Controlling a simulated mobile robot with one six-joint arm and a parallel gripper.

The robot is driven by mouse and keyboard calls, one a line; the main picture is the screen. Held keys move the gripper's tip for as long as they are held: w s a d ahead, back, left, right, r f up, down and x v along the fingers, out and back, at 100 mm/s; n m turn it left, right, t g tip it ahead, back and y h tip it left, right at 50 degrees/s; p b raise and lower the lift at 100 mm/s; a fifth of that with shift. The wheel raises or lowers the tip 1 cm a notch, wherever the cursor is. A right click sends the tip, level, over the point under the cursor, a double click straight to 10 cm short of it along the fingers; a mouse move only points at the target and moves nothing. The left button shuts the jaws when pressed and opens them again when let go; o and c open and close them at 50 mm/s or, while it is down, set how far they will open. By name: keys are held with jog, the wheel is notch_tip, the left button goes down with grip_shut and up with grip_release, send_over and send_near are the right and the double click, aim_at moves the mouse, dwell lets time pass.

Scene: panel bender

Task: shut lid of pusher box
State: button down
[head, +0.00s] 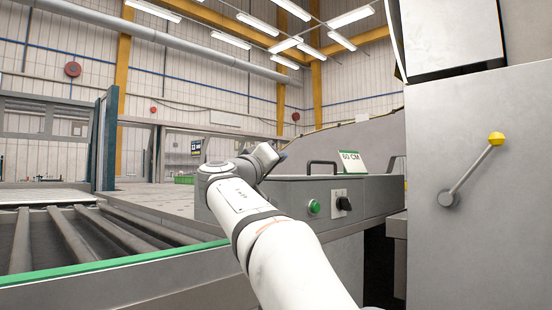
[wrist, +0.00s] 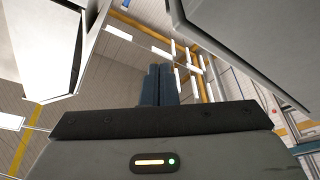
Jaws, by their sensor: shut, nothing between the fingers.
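A grey box (head: 285,197) with a green button, a black knob and a black handle (head: 323,164) on top stands right of centre in the head view. A sign reading "60 CM" (head: 352,162) stands on it. A large grey sloping panel (head: 365,138) rises behind it; I cannot tell whether this is the lid.
A tall grey cabinet (head: 470,230) with a yellow-knobbed lever (head: 475,170) stands close on the right. A roller conveyor (head: 75,240) with a green edge lies at left. In the wrist view, a grey panel (wrist: 235,45) hangs upper right and a white housing (wrist: 60,50) upper left.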

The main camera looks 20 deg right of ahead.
jog(key=shift+r, duration=0.15)
notch_tip(320, 180, up, 4)
jog(key=p, duration=0.3)
jog(key=w+a+f+v, duration=0.1)
jog(key=w+v, duration=0.1)
jog(key=v, duration=0.8)
jog(key=s+d+f+n+g+y+p, duration=0.5)
jog(key=s+f+y+p, duration=0.4)
jog(key=p, duration=1.2)
jog(key=s+a+f+g+y+p, duration=0.1)
jog(key=s+a+y+p, duration=0.1)
jog(key=s+p, duration=0.3)
jog(key=s+a+f+m+g+y+p, duration=0.1)
jog(key=s+a+f+g+y+p, duration=0.1)
jog(key=s+p, duration=0.4)
jog(key=s+a+f+m+g+y+p, duration=0.1)
jog(key=s+a+g+y+p, duration=0.1)
jog(key=s+p, duration=0.3)
jog(key=s+y, duration=0.1)
jog(key=s, duration=0.2)
jog(key=shift+a+f+y, duration=0.2)
jog(key=shift+y, duration=0.1)
